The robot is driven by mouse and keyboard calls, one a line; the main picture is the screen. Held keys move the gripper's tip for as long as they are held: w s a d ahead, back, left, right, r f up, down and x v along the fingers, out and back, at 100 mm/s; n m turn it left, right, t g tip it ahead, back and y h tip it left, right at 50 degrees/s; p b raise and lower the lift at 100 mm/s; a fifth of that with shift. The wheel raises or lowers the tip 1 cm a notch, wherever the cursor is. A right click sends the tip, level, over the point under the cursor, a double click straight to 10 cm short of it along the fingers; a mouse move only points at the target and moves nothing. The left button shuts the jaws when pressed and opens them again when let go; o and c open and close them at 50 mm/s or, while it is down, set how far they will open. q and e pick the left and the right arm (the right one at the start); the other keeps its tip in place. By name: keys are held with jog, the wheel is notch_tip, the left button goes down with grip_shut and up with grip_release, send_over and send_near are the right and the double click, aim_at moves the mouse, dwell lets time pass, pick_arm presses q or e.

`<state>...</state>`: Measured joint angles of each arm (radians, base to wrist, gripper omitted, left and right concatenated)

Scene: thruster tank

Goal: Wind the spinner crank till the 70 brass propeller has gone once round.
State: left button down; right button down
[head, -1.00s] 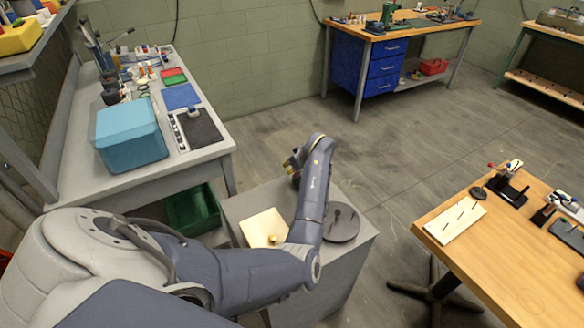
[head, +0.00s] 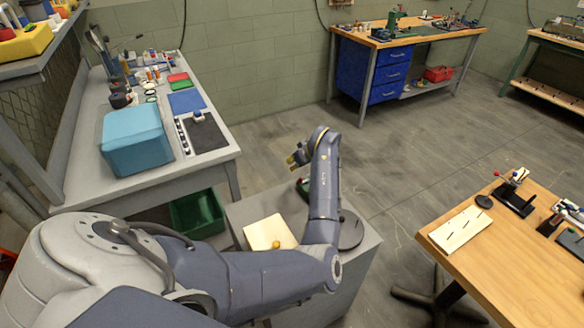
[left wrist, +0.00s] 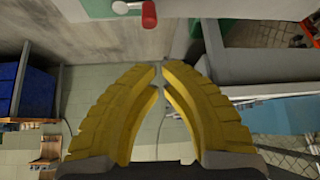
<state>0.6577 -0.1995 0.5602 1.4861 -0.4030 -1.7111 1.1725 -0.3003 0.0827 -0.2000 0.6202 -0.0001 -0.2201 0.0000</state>
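My left gripper (head: 297,158) is above the back of a grey cabinet in the head view. In the left wrist view its yellow fingers (left wrist: 161,72) come nearly together at the tips, with nothing between them. A red handle (left wrist: 149,15) on a pale metal and green part (left wrist: 126,7) shows at the top edge of that view, apart from the fingertips; it looks like the crank. In the head view a dark green piece (head: 303,188) is partly hidden behind my arm. I cannot make out the 70 brass propeller. My right gripper is not in view.
The grey cabinet top (head: 240,211) holds a pale board (head: 264,232), a small brass-coloured knob (head: 276,243) and a dark round disc (head: 351,232). A bench with a teal box (head: 134,140) stands left. A wooden table (head: 520,260) stands right, with open floor between.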

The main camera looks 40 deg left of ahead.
pick_arm(q)
jog(key=v, duration=0.3)
jog(key=c, duration=2)
grip_release()
jog(key=shift+d+r, duration=0.2)
jog(key=shift+r, duration=0.05)
jog(key=shift+o, duration=1.2)
jog(key=shift+s+a, duration=0.15)
jog(key=shift+s, duration=0.05)
jog(key=o, duration=0.4)
jog(key=a+r, duration=0.1)
jog(key=a, duration=0.2)
jog(key=s+a+r+y, duration=0.1)
jog(key=a, duration=0.3)
jog(key=a+r+y, duration=0.1)
jog(key=a+r, duration=0.1)
jog(key=a, duration=0.2)
jog(key=shift+s+a, duration=0.25)
jog(key=shift+s, duration=0.05)
jog(key=w+a+r+m+t+h, duration=0.1)
jog(key=w+a+r+m+t, duration=0.1)
jog(key=a+r+m+t, duration=0.3)
jog(key=m+g+h, duration=0.4)
jog(key=m+h, duration=0.7)
jog(key=m, duration=0.5)
send_near(300, 178)
jog(key=x, duration=1)
jog(key=shift+w+d+f, duration=0.1)
jog(key=shift+f, duration=0.1)
